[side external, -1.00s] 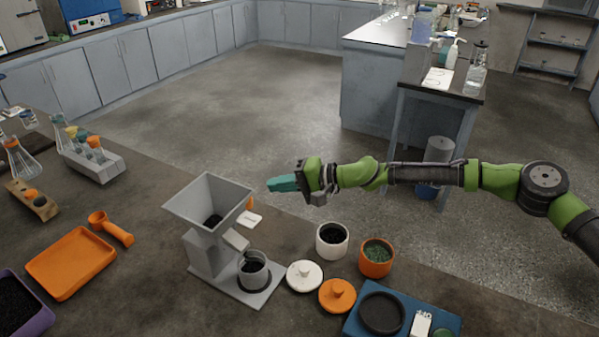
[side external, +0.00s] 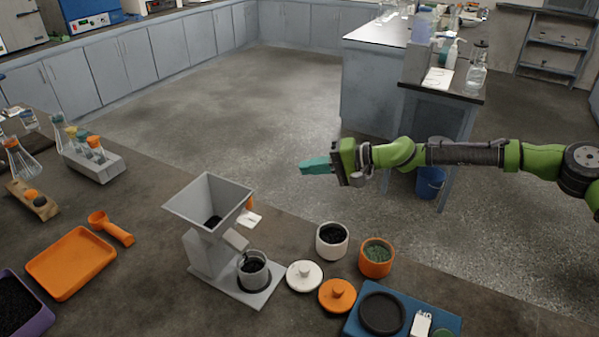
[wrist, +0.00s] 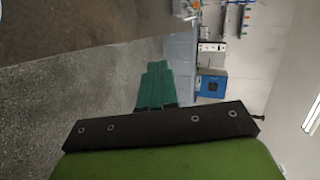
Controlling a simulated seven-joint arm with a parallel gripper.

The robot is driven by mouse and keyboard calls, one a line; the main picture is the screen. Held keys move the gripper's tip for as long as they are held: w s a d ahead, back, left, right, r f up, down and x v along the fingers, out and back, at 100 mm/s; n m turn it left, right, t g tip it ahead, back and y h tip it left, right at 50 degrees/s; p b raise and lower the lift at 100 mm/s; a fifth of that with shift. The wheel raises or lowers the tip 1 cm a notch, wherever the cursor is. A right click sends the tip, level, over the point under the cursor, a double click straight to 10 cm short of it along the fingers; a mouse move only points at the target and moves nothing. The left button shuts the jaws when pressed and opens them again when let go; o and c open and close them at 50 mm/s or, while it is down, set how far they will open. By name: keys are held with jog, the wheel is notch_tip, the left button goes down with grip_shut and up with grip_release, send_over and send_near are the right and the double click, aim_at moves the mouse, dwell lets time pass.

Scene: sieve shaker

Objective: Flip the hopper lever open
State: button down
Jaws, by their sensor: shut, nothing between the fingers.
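The grey hopper (side external: 208,203) stands on the bench with dark material inside its funnel. A small orange lever (side external: 250,203) shows at the hopper's right side, partly hidden behind the funnel rim. A cup (side external: 253,272) with dark grains in it stands on the hopper's base, under the spout. My gripper (side external: 303,167) has teal fingers that are shut and empty. It is in the air, above and to the right of the hopper, clearly apart from the lever. In the wrist view the closed fingers (wrist: 154,82) show, with no hopper visible.
A white jar (side external: 332,241), an orange jar (side external: 376,258), a white lid (side external: 304,275) and an orange lid (side external: 337,295) stand right of the hopper. A blue scale (side external: 448,320) is at the front right. An orange tray (side external: 70,262) lies left. Open air surrounds my gripper.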

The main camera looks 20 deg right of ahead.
jog(key=s+a+r+m+h, duration=0.1)
jog(key=s+h, duration=0.1)
jog(key=s, duration=0.8)
jog(key=shift+s+a+r+m+h, duration=0.2)
jog(key=shift+s+m+h, duration=0.1)
jog(key=shift+s+h, duration=0.1)
jog(key=shift+w+a, duration=0.1)
send_near(252, 205)
jog(key=f, duration=0.1)
jog(key=w+a+f, duration=0.1)
jog(key=shift+w+a+f, duration=0.1)
jog(key=shift+a+f, duration=0.1)
jog(key=shift+f, duration=0.1)
jog(key=shift+w+a+r, duration=0.1)
jog(key=shift+w+a, duration=0.6)
jog(key=shift+a, duration=0.2)
jog(key=shift+w+a, duration=0.5)
jog(key=shift+a, duration=0.05)
jog(key=shift+g, duration=0.3)
